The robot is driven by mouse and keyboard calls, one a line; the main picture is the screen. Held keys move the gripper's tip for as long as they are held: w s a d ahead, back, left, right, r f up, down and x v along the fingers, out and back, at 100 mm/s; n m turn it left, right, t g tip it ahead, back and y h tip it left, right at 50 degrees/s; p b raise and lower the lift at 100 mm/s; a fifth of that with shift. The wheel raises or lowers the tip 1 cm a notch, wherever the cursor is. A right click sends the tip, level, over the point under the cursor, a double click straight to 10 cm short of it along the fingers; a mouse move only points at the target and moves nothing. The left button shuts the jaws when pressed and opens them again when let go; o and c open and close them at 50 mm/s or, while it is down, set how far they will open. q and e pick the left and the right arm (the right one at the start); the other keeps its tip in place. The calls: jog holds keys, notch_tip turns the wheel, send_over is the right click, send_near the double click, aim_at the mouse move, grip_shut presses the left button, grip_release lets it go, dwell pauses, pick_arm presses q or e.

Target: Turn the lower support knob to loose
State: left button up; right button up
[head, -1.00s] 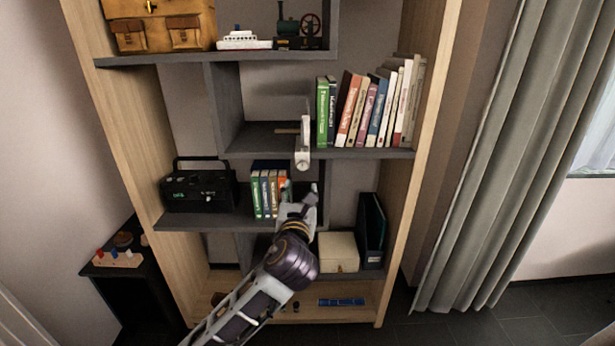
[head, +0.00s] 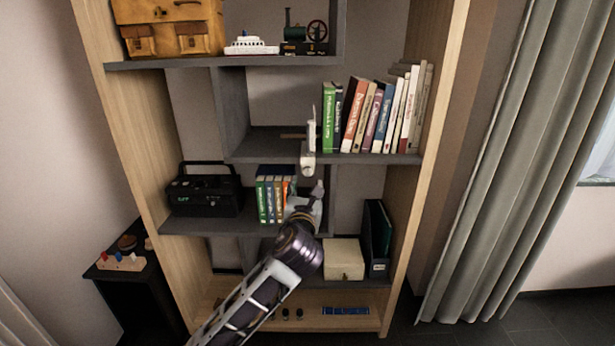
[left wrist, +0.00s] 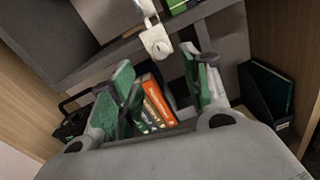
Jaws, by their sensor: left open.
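A white support fitting (head: 308,160) is at the front edge of the middle grey shelf, left of the upper books. It has an upright part above and a rounded block with a small dark spot below, which also shows in the left wrist view (left wrist: 157,42). I cannot tell for sure which part is the lower knob or how it is set. My left gripper (head: 311,196) is just below the fitting in the head view. In the left wrist view its green-padded fingers (left wrist: 161,72) are spread and empty, with the block beyond and between their tips. My right gripper is not in view.
Upper books (head: 375,115) stand right of the fitting. Lower books (head: 271,198) stand behind and left of my left gripper. A black radio (head: 204,190), a cream box (head: 343,258) and a dark file holder (head: 377,235) are on lower shelves.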

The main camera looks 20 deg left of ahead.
aim_at(308, 172)
pick_arm(q)
jog(key=b+x, duration=0.1)
jog(key=x, duration=0.5)
jog(key=shift+w+a, duration=0.1)
jog(key=shift+w, duration=0.25)
jog(key=shift+b+x, duration=0.5)
jog(key=shift+x, duration=0.85)
jog(key=shift+w, duration=0.1)
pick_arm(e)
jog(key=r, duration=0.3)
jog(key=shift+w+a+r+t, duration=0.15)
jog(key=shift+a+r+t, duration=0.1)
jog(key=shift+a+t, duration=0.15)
pick_arm(q)
jog(key=c, duration=1.1)
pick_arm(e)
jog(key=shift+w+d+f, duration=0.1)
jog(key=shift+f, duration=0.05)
pick_arm(q)
jog(key=shift+o, duration=0.2)
